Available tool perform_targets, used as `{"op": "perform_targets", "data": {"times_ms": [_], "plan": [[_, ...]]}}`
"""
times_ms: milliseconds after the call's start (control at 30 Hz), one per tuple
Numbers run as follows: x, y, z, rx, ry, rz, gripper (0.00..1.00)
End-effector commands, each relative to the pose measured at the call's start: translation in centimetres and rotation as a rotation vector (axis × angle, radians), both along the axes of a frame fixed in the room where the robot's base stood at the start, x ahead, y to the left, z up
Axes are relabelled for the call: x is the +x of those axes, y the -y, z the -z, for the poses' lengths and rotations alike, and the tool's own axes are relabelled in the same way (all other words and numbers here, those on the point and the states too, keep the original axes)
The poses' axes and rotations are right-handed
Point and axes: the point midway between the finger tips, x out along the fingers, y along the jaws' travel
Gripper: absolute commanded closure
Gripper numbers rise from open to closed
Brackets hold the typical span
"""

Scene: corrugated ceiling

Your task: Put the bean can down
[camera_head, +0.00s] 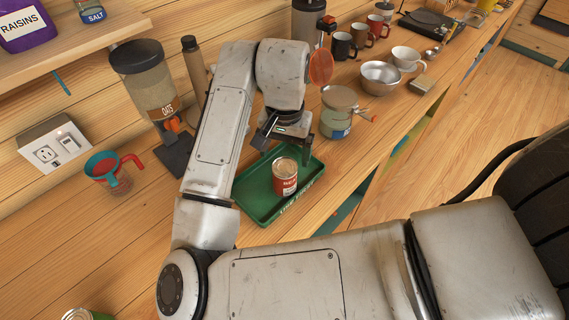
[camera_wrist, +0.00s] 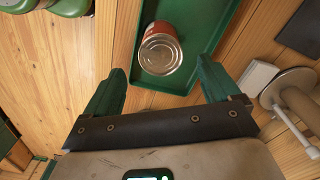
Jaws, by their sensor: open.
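The bean can (camera_head: 285,177), with a red label and a metal lid, stands upright in the green tray (camera_head: 250,203) on the counter. My gripper (camera_head: 283,140) is open and empty, apart from the can and just behind it in the head view. In the wrist view the can (camera_wrist: 160,52) lies ahead between the lines of the two green fingers of my gripper (camera_wrist: 160,88), beyond their tips. The tray (camera_wrist: 165,85) shows around it. The can's underside is hidden.
Another can (camera_head: 82,315) is at the bottom left. Bare counter lies left of the tray.

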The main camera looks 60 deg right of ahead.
Motion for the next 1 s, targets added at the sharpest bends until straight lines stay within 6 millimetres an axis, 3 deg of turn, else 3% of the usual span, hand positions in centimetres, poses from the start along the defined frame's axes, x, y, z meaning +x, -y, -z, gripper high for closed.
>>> {"op": "perform_targets", "data": {"times_ms": [100, 267, 1000], "plan": [[0.1, 0.0, -1.6, 0.003, 0.004, 0.001, 0.1], [0.1, 0.0, -2.4, 0.002, 0.003, -0.001, 0.1], [0.0, 0.0, -2.4, 0.001, 0.001, -0.001, 0.1]]}}
